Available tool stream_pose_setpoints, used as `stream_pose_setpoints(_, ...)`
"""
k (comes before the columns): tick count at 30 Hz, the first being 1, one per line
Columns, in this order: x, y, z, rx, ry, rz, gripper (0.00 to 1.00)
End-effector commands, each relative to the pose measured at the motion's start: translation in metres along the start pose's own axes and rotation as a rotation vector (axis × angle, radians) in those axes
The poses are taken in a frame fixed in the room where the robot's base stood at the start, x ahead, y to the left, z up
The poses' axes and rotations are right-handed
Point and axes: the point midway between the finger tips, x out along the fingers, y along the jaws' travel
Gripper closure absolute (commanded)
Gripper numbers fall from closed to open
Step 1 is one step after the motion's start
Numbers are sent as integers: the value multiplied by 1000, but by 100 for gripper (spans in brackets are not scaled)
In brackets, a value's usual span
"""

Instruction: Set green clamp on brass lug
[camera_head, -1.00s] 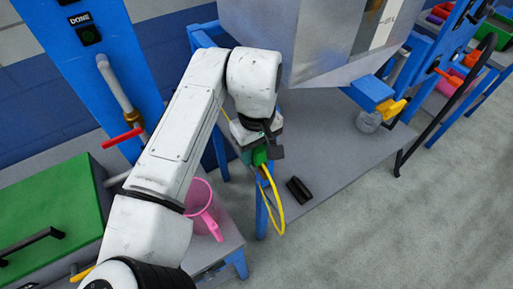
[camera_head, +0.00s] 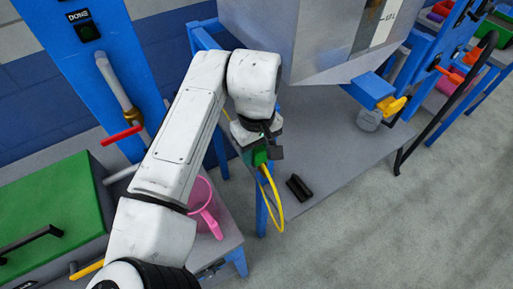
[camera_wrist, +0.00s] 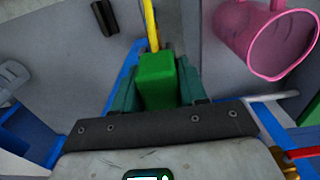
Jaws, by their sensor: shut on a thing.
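The green clamp (camera_head: 259,157) has a yellow cable that loops down from it. My gripper (camera_head: 262,153) is shut on the clamp and holds it above the front left part of the grey table. In the wrist view the green clamp (camera_wrist: 158,80) sits between the two dark green fingers of my gripper (camera_wrist: 160,95), with the yellow cable (camera_wrist: 150,25) leading away from its far end. I cannot make out the brass lug in either view.
A black block (camera_head: 299,188) lies on the grey table (camera_head: 335,165) under a large metal hopper (camera_head: 300,40). A pink jug (camera_head: 204,205) stands on a lower surface at left. A green-lidded box (camera_head: 45,210) and a blue post with a red-handled valve (camera_head: 122,136) are further left.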

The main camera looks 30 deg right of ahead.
Motion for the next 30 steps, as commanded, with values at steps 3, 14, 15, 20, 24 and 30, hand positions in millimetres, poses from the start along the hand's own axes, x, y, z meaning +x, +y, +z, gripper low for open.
stream_pose_setpoints(3,2,0,0,-1,0,0,93)
stream_pose_setpoints(14,1,0,0,0,0,0,28)
stream_pose_setpoints(15,1,0,0,0,0,0,28)
stream_pose_setpoints(20,1,0,0,0,0,0,28)
stream_pose_setpoints(24,-7,0,0,1,1,0,28)
stream_pose_setpoints(30,-41,0,-1,2,3,0,28)
